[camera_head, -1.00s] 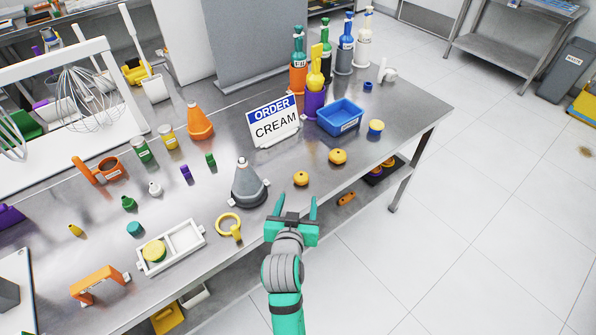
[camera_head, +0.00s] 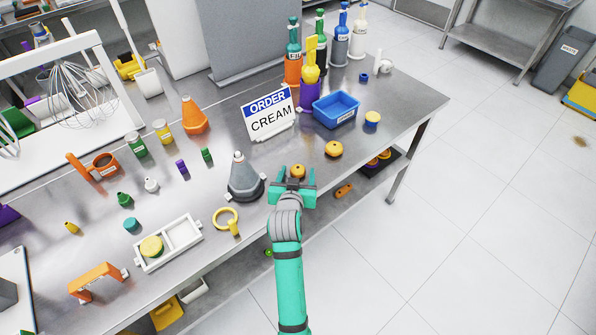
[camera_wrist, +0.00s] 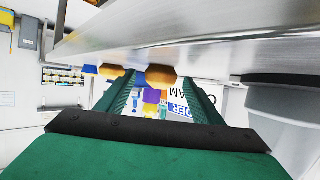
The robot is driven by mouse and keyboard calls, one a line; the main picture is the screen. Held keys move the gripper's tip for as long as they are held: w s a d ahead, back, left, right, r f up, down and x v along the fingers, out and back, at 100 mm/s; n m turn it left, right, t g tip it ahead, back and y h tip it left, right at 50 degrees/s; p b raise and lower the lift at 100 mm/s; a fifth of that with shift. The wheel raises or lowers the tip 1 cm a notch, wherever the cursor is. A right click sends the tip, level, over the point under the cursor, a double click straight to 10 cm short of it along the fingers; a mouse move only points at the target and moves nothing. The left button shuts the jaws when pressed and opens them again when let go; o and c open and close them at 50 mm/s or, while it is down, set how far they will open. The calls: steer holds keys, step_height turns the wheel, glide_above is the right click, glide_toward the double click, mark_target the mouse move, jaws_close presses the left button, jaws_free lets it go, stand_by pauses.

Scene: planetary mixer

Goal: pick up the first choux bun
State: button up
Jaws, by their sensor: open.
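One choux bun (camera_head: 298,170), small, round and orange-yellow, sits on the steel table near its front edge. My gripper (camera_head: 297,174) is open, its green fingers either side of this bun in the head view. In the wrist view, which shows the table upside down, the bun (camera_wrist: 160,75) appears between the fingertips (camera_wrist: 160,80), with no clear contact. A second choux bun (camera_head: 334,149) sits farther right and back; it also shows in the wrist view (camera_wrist: 110,70). Which bun counts as first is not marked.
A grey cone (camera_head: 245,180) stands close left of my gripper. An ORDER CREAM sign (camera_head: 270,115), a blue bin (camera_head: 337,110) and a blue-and-yellow piece (camera_head: 372,118) stand behind. A yellow ring tool (camera_head: 227,220) and white tray (camera_head: 168,243) lie to the left.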

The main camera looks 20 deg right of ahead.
steer(key=shift+w+d+f, duration=0.1)
steer(key=shift+w, duration=0.15)
steer(key=c, duration=1.1)
steer(key=shift+r, duration=0.8)
steer(key=s+a+r, duration=0.2)
steer(key=s+r, duration=0.1)
steer(key=s, duration=0.1)
steer(key=s+a+r, duration=0.2)
steer(key=s+r, duration=0.2)
steer(key=s+a+r, duration=0.2)
steer(key=s+r, duration=0.2)
steer(key=s, duration=0.1)
steer(key=shift+r, duration=0.2)
